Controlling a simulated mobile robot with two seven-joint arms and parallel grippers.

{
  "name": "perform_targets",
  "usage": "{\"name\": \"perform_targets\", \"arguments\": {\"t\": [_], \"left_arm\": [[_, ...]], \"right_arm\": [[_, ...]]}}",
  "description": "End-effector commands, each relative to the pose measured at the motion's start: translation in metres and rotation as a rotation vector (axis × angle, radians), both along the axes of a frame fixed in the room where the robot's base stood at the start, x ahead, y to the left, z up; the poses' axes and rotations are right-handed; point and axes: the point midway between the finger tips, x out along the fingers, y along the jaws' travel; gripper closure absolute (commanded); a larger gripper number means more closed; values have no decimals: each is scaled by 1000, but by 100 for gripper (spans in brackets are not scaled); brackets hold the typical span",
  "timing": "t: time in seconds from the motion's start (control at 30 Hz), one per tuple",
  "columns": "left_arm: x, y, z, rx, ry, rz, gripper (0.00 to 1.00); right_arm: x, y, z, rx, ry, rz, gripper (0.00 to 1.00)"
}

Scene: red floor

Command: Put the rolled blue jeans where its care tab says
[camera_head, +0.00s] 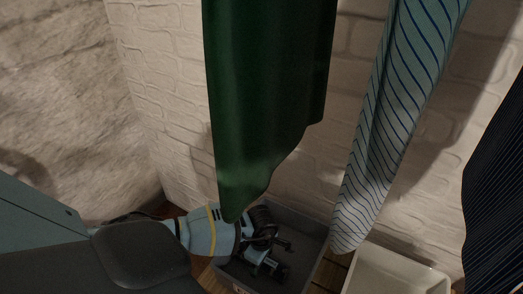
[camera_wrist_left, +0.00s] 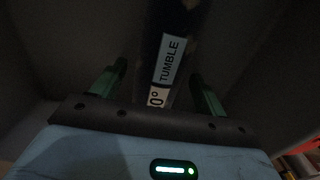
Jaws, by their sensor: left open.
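The rolled jeans (camera_wrist_left: 178,22) show in the left wrist view as a dark roll running up between my fingers. My left gripper (camera_wrist_left: 157,76) is open, one green finger on each side of the roll. In the head view my left gripper (camera_head: 268,258) reaches down into a dark grey bin (camera_head: 312,240). I cannot make out the jeans there. My right gripper is not in view.
A white bin (camera_head: 440,283) stands right of the grey one. A green cloth (camera_head: 265,90) hangs just above my left gripper. A blue-striped cloth (camera_head: 390,120) and a dark striped cloth (camera_head: 497,190) hang to the right. A white brick wall (camera_head: 165,70) is behind.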

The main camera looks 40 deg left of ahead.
Motion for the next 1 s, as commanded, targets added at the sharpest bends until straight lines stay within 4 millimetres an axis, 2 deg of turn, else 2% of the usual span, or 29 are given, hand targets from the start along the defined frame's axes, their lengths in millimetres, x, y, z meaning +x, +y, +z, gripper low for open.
{"name": "perform_targets", "arguments": {"t": [0.17, 0.27, 0.5, 0.7, 0.83, 1.0], "left_arm": [[1, 0, 6, 0, -2, 0, 27], [1, 0, 20, 0, -4, -2, 27], [1, 0, 69, 1, -5, -3, 27], [1, 0, 103, 1, -3, -1, 27], [0, 0, 116, 0, -2, -1, 27], [0, 0, 123, 1, 0, 0, 27]], "right_arm": [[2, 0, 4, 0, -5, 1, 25], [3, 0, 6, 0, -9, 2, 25], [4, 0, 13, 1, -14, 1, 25], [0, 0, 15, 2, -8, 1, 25], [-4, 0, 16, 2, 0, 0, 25], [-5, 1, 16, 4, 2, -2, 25]]}}
